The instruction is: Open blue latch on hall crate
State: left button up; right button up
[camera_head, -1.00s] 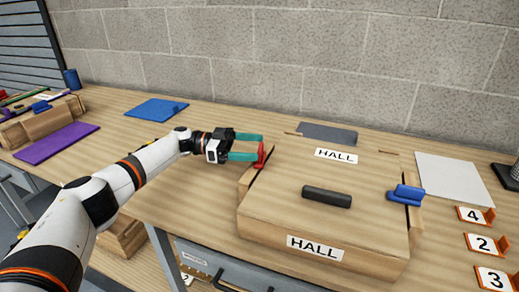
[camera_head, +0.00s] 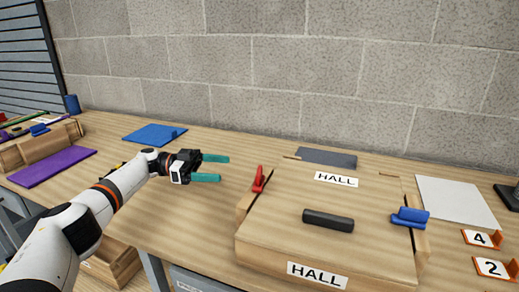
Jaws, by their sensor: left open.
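The hall crate (camera_head: 280,225) is a closed wooden box with a black handle (camera_head: 328,220) on its lid and a HALL label on its front. The blue latch (camera_head: 410,217) sits on the crate's right side. A red latch (camera_head: 259,179) stands upright on the left side. My left gripper (camera_head: 223,168) is open and empty, with teal fingers pointing right. It is left of the red latch and apart from it, across the crate from the blue latch. My right gripper is not in view.
A white sheet (camera_head: 457,201) and number cards (camera_head: 482,239) are to the right. A blue panel (camera_head: 153,135) and a purple panel (camera_head: 52,168) lie to the left. A block wall bounds the back.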

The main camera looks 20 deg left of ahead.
aim_at(417, 218)
jog(key=k, duration=1)
